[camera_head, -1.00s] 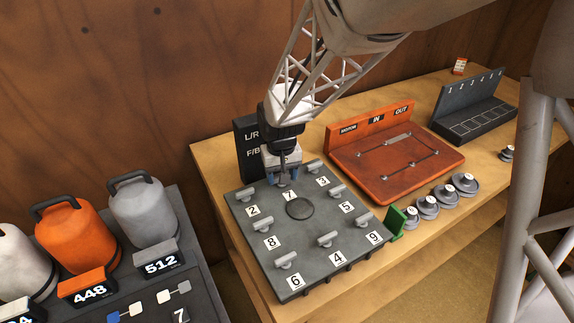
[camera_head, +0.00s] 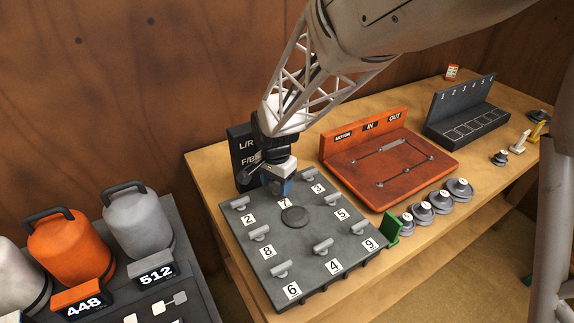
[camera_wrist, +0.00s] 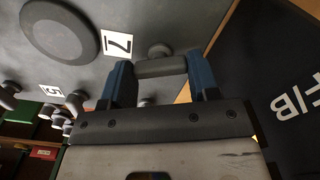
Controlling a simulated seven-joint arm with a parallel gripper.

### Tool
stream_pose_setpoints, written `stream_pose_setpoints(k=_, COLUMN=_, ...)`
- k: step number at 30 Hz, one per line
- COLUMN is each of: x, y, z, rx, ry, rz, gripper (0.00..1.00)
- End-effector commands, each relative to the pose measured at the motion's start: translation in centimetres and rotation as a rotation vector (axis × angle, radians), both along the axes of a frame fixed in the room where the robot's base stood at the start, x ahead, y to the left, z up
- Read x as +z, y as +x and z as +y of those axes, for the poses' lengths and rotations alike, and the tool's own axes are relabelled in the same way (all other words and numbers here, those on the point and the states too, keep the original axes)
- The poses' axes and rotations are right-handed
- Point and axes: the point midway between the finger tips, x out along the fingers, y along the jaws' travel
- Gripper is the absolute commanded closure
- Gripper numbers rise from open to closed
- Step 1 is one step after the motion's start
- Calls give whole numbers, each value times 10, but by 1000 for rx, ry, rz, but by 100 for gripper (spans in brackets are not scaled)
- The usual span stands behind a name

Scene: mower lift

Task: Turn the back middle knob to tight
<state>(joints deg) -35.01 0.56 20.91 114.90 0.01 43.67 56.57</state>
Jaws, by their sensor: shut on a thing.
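The grey board (camera_head: 292,256) carries several grey bar knobs and number labels around a dark round disc (camera_head: 296,217). The back middle knob stands behind label 7 (camera_head: 284,203); in the head view my gripper hides it. In the wrist view this knob (camera_wrist: 161,68) shows its grey bar between my two blue fingers. My gripper (camera_head: 277,188) is shut on the knob from above, and the fingers (camera_wrist: 160,80) touch the bar's two ends. The knob's marking for tight cannot be seen.
A black L/R, F/B sign (camera_head: 243,150) stands close behind the board. An orange panel (camera_head: 400,175) and grey round weights (camera_head: 423,211) are to the right, with a green piece (camera_head: 391,227) at the board's edge. Orange and grey canisters (camera_head: 75,250) stand at the left.

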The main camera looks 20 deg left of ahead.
Motion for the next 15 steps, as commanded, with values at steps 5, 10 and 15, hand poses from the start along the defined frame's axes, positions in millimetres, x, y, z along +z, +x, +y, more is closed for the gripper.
stream_pose_setpoints(k=5, x=1, y=1, z=0, rx=-136, ry=1, rz=-2, gripper=68)
stream_pose_setpoints(k=10, x=2, y=1, z=0, rx=-228, ry=2, rz=-3, gripper=68)
stream_pose_setpoints(k=15, x=2, y=1, z=0, rx=-279, ry=2, rz=-3, gripper=68)
